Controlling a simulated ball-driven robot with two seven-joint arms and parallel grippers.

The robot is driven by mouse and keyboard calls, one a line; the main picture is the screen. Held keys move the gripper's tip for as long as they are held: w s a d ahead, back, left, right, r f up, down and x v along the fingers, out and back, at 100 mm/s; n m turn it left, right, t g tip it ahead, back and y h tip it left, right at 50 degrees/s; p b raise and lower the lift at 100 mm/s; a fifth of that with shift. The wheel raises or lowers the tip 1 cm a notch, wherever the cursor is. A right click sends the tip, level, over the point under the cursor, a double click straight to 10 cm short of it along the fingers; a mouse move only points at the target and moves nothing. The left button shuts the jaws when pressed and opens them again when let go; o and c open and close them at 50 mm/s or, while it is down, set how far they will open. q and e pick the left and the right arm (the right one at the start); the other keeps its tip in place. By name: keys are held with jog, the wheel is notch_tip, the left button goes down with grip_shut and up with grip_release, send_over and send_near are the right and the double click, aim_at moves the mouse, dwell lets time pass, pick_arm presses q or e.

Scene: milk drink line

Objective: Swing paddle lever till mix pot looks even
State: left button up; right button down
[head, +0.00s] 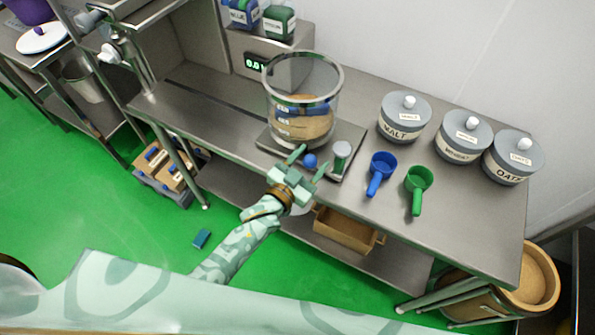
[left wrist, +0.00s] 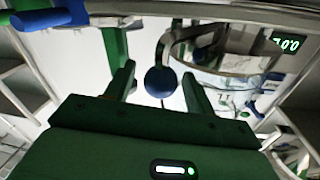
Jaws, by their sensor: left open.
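The mix pot (head: 303,75) is a clear vessel with a metal rim, standing on a flat plate on the steel bench. Tan material with darker patches shows low in it, and blue marks cross its side. A round blue knob (head: 310,161) sits at the pot's front, apparently the paddle lever's end. In the left wrist view the knob (left wrist: 160,81) hangs from a curved metal arm. My left gripper (head: 307,164) is open, its fingers on either side of the knob. I see no contact between fingers and knob. My right gripper is not in view.
A small green-and-white cylinder (head: 341,152) stands close right of my left gripper. A blue scoop (head: 380,170) and green scoop (head: 417,183) lie farther right. Lidded tins (head: 404,118) line the back. A lit display (head: 256,63) stands behind the pot.

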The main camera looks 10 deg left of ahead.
pick_arm(q)
jog(key=p+v, duration=0.1)
jog(key=v, duration=1.5)
jog(key=shift+w, duration=0.1)
